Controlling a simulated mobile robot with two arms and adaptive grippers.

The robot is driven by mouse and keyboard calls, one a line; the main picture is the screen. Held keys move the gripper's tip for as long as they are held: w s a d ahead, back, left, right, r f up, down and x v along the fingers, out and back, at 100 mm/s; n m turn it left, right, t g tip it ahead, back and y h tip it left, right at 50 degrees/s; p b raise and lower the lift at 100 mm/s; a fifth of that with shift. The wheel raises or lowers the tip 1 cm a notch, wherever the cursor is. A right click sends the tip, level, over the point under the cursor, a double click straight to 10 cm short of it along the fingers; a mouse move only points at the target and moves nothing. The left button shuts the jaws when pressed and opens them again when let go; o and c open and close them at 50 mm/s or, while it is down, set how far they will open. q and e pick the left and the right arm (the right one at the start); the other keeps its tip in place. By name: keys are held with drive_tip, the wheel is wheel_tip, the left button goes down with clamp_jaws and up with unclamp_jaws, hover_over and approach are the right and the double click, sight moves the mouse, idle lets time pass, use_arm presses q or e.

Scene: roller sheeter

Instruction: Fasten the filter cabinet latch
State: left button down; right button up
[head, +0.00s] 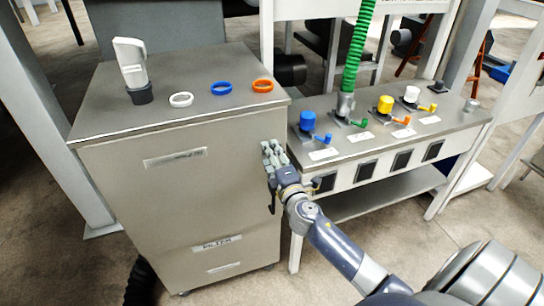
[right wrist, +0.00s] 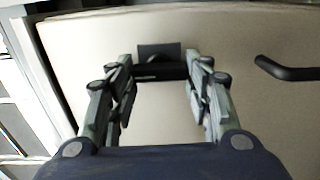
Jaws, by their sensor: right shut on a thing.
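The filter cabinet (head: 130,215) is a grey metal box at the left of the head view, with a label reading "FILTER" low on its front. My right gripper (head: 270,152) is at the upper right edge of that front. In the right wrist view my right gripper (right wrist: 160,72) has its fingers on either side of the black latch (right wrist: 158,52) and is shut on it. The latch is hidden behind the gripper in the head view. A black handle (right wrist: 287,70) stands out from the panel to the right in the wrist view. My left gripper is not in view.
On the cabinet top are a white scoop-like part (head: 131,62) and white, blue and orange rings (head: 221,88). A bench (head: 460,118) with coloured valves and a green hose (head: 358,45) stands close to the cabinet's right side. The floor in front is clear.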

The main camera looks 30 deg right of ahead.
drive_tip(key=shift+c, duration=0.2)
drive_tip(key=o, duration=1.1)
drive_tip(key=v, duration=1.2)
drive_tip(key=shift+f, duration=0.1)
